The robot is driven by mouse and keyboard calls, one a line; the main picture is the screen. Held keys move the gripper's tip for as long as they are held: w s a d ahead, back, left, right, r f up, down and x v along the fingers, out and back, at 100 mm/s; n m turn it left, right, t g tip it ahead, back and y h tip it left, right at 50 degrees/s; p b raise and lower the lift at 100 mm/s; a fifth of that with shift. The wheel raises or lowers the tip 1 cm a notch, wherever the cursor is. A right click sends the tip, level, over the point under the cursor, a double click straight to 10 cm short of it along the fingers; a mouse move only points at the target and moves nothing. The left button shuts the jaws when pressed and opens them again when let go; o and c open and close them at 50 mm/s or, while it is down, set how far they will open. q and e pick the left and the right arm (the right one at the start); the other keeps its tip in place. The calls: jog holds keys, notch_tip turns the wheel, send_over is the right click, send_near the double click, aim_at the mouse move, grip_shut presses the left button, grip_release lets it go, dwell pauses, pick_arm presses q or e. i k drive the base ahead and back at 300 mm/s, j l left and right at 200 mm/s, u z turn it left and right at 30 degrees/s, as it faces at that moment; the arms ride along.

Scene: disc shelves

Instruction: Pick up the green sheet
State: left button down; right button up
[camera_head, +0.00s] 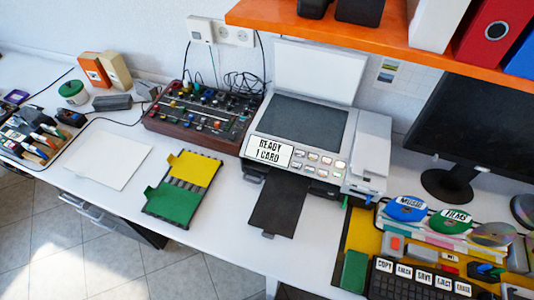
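A green sheet (172,204) with a small tab at its upper left lies on a dark slotted holder (190,187) on the white desk. A yellow sheet (195,168) lies on the same holder, just behind the green one. The holder is angled, left of the printer's dark front tray (277,205). Neither of my grippers shows in the head view.
A printer-like machine (300,130) with an open lid and the label "READY 1 CARD" stands at centre. A control panel with knobs (205,115) is behind the holder. A white paper (110,159) lies to the left. An orange shelf (370,45) overhangs the back right.

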aim_at(174, 202)
jog(key=k+j+u, duration=0.1)
jog(key=u, duration=0.25)
jog(key=k+j+u, duration=0.1)
jog(key=u, duration=0.3)
